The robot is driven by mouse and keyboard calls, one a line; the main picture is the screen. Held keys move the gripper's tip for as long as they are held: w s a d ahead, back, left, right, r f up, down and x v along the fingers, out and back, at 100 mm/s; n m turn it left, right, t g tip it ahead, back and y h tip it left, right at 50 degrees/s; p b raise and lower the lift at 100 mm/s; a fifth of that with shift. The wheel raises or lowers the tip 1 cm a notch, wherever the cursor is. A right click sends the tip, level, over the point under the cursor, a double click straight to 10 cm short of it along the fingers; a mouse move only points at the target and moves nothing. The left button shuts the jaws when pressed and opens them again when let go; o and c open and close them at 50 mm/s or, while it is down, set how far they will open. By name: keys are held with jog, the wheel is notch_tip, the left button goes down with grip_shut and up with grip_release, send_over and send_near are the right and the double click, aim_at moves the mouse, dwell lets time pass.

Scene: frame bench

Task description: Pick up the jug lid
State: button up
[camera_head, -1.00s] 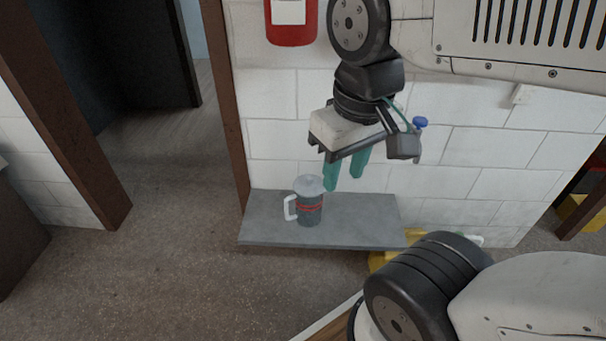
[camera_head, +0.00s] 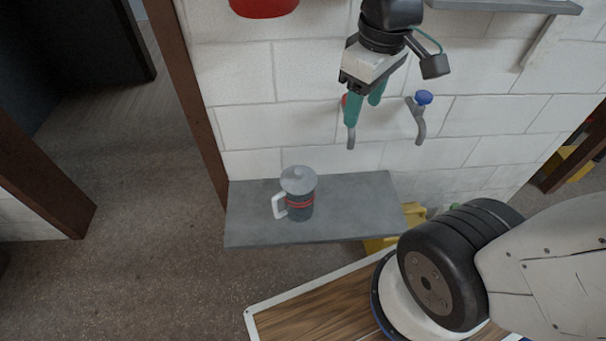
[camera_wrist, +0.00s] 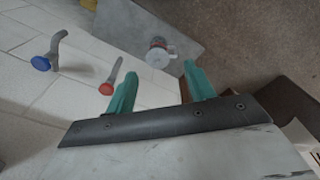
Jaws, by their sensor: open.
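The jug lid (camera_head: 298,180) is a grey round lid with a small knob. It sits on top of the jug (camera_head: 301,208), which is dark with red bands and a white handle on its left. The jug stands upright on a grey shelf (camera_head: 350,222). In the wrist view the lid (camera_wrist: 157,57) shows small, beyond my fingers. My gripper (camera_head: 364,112) has green fingers, spread apart with nothing between them. It is above and to the right of the lid, clear of it. The fingers also show in the wrist view (camera_wrist: 160,85).
A red object (camera_head: 263,6) hangs higher up at the left. A yellow object (camera_head: 380,245) is below the shelf. The shelf right of the jug is clear.

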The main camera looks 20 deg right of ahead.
jog(key=w+f+n, duration=0.7)
jog(key=w, duration=0.3)
jog(key=n+g, duration=0.1)
jog(key=n, duration=1.4)
send_over(298, 170)
notch_tip(298, 170, down, 26)
jog(key=shift+d+f, duration=0.1)
jog(key=shift+f, duration=0.15)
jog(key=shift+n, duration=0.4)
notch_tip(298, 170, down, 8)
jog(key=shift+s+f, duration=0.1)
jog(key=c, duration=1.1)
